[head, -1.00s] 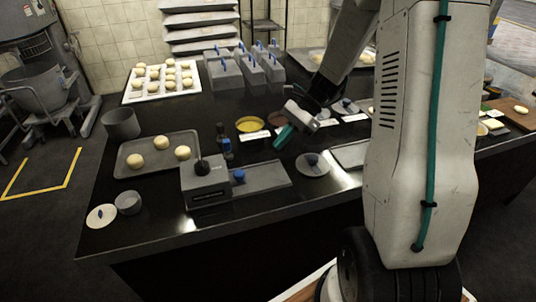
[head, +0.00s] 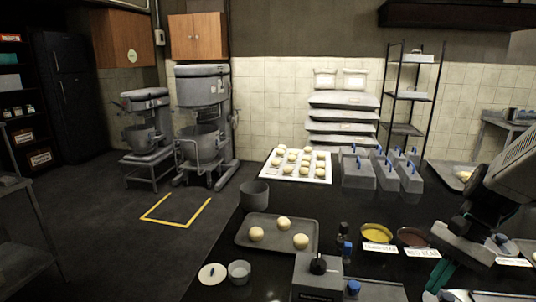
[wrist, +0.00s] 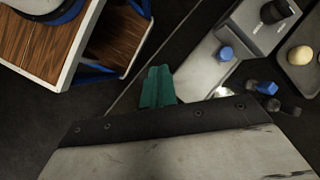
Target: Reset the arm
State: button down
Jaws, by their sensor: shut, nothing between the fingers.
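My gripper (head: 437,277) has teal fingers and hangs over the black counter (head: 225,283) at the lower right of the head view. In the wrist view the teal fingers (wrist: 158,87) are pressed together with nothing between them. They point past the counter's edge, near a grey flat plate with a blue knob (wrist: 226,53). My arm comes in from the right side of the head view, and much of it is out of frame.
A grey tray with dough balls (head: 247,240), a grey box with a black knob (head: 317,280) and bowls of yellow (head: 377,233) and brown filling stand on the counter. A wooden-topped cart (wrist: 45,60) shows in the wrist view.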

jog(key=s+a+r+n+t+h, duration=0.3)
jog(key=s+a+r+n+h, duration=0.2)
jog(key=s, duration=0.8)
notch_tip(320, 180, up, 5)
jog(key=a+n, duration=0.2)
jog(key=n, duration=0.2)
jog(key=shift+n+t, duration=0.4)
